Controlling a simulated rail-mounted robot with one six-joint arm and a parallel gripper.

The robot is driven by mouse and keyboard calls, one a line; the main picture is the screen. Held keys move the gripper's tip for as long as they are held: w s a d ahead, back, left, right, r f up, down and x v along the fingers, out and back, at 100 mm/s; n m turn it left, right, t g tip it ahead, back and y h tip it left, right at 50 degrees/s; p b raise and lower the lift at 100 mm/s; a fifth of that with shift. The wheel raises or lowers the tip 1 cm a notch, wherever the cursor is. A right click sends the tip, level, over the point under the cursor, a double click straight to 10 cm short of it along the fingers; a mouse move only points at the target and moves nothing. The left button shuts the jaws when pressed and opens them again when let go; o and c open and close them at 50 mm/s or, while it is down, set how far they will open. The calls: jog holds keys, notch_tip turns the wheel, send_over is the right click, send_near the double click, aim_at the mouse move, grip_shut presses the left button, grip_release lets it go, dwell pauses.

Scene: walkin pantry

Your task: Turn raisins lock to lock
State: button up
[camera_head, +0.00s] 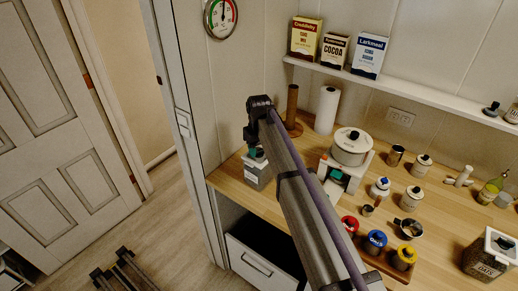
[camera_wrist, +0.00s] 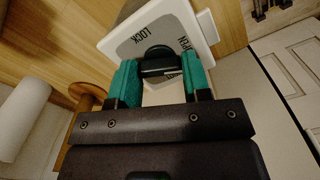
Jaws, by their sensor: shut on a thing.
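A square canister (camera_head: 257,176) stands at the left end of the wooden counter, under the end of my arm. Its label is too small to read, so I cannot confirm it is the raisins one. In the wrist view its white-rimmed lid (camera_wrist: 206,27) has a grey plate marked LOCK and OPEN around a dark knob (camera_wrist: 156,54). My gripper (camera_wrist: 158,75) has its teal fingertips on both sides of the knob and is shut on it. It also shows in the head view (camera_head: 255,154), mostly hidden by my arm. The knob's lower part is partly hidden by the fingers.
A wooden paper-towel post (camera_head: 292,105) and a white paper roll (camera_head: 327,109) stand right of the canister. A wall gauge (camera_head: 220,16) hangs above. The counter's left edge is close.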

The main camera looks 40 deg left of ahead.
jog(key=m, duration=0.6)
jog(key=shift+m, duration=0.3)
jog(key=m, duration=0.6)
jog(key=shift+m, duration=0.3)
jog(key=o, duration=0.9)
jog(key=shift+o, duration=0.2)
jog(key=shift+r, duration=0.1)
notch_tip(320, 180, up, 11)
jog(key=p, duration=1)
jog(key=shift+f+p, duration=0.2)
jog(key=shift+p, duration=0.2)
